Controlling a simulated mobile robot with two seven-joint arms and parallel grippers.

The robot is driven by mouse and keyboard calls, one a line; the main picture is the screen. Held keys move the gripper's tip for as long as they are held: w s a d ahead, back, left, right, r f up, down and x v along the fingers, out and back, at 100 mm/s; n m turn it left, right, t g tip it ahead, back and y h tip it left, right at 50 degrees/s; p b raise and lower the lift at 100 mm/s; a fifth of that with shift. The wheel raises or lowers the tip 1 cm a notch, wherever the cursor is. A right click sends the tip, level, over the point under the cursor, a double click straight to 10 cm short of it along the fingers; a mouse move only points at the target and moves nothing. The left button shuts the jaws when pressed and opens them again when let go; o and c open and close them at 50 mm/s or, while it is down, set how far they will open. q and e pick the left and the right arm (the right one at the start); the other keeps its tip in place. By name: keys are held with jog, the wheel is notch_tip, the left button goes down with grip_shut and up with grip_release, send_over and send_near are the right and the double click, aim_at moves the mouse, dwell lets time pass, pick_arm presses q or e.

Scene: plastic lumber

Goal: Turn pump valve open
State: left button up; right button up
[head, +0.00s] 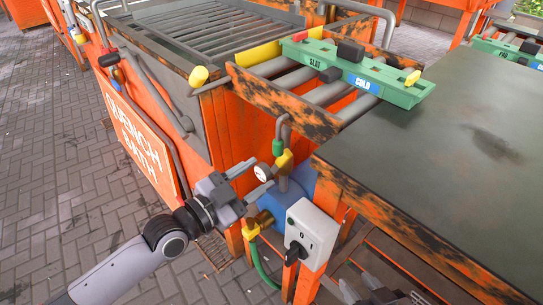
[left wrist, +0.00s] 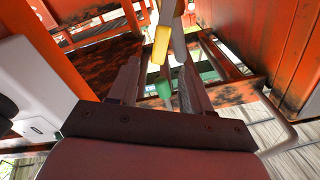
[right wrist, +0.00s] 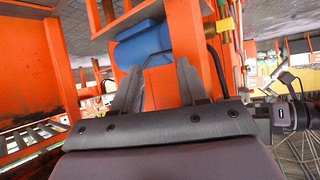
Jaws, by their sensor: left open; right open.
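A yellow valve handle (head: 284,159) sits upright on the pipe above the blue pump (head: 268,207), beside the orange table frame. It also shows in the left wrist view (left wrist: 161,45), beyond and between the fingers. My left gripper (head: 262,176) is open beside the pipe and a round gauge (head: 261,173), just left of the handle; contact cannot be told. A brass fitting (head: 258,222) with a green hose is low on the pump. My right gripper (head: 372,288) is open and empty at the bottom edge; its wrist view shows the blue pump (right wrist: 143,46) ahead.
A pale switch box (head: 312,234) with a black knob stands right of the pump. The dark tabletop (head: 450,150) and its orange edge are to the right. The orange quench tank (head: 185,125) is at the left. A green tray (head: 360,75) lies on rails above.

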aim_at(282, 160)
pick_arm(q)
jog(key=shift+b+x, duration=0.55)
jog(key=shift+x, duration=2.65)
grip_shut()
